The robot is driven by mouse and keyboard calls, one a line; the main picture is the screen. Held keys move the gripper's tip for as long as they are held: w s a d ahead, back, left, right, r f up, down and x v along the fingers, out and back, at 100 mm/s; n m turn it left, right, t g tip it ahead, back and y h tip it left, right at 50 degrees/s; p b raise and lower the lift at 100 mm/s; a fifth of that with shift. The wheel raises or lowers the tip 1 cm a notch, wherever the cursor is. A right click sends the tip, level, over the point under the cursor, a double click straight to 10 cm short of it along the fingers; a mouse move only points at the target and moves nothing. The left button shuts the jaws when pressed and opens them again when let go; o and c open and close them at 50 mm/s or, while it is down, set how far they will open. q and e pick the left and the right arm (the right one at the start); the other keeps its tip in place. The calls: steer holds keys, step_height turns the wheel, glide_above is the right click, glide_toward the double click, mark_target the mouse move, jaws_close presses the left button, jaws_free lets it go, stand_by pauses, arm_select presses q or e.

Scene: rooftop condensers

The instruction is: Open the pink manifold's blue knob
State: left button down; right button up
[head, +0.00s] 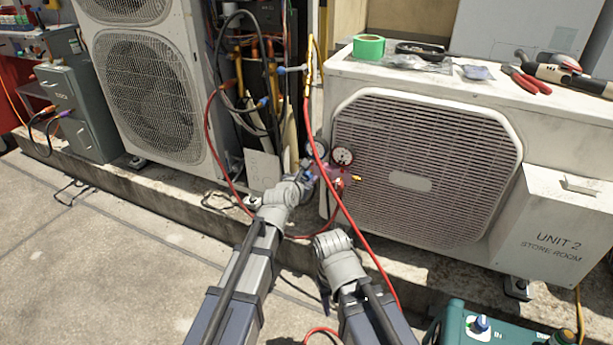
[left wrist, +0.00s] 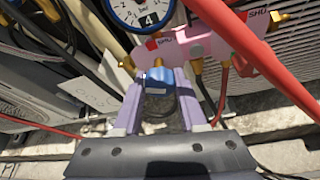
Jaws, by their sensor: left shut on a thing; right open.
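The pink manifold (head: 334,176) hangs at the left front edge of the right condenser, with two round gauges above it. In the left wrist view the pink manifold (left wrist: 195,42) fills the upper middle, with red labels partly reading "SHU". Its blue knob (left wrist: 157,77) sticks out toward me at the manifold's left end. My left gripper (left wrist: 160,98) is shut on the blue knob, one finger on each side. In the head view my left gripper (head: 308,171) reaches the manifold and largely hides the knob. My right gripper (head: 325,290) is low in front, apart from the manifold, and open.
Red hoses (head: 350,215) run past the manifold, one crossing close in the left wrist view. A teal machine (head: 458,325) stands at bottom right. The floor at left is mostly clear.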

arm_select(q)
steer(key=shift+n+h, duration=0.5)
steer(key=shift+n, duration=0.1)
stand_by(0.3)
steer(key=shift+c, duration=2.3)
jaws_free()
steer(key=p+v, duration=0.3)
steer(key=v, duration=0.4)
steer(key=shift+s+a+r, duration=0.15)
steer(key=shift+s+r, duration=0.1)
steer(key=shift+s, duration=0.05)
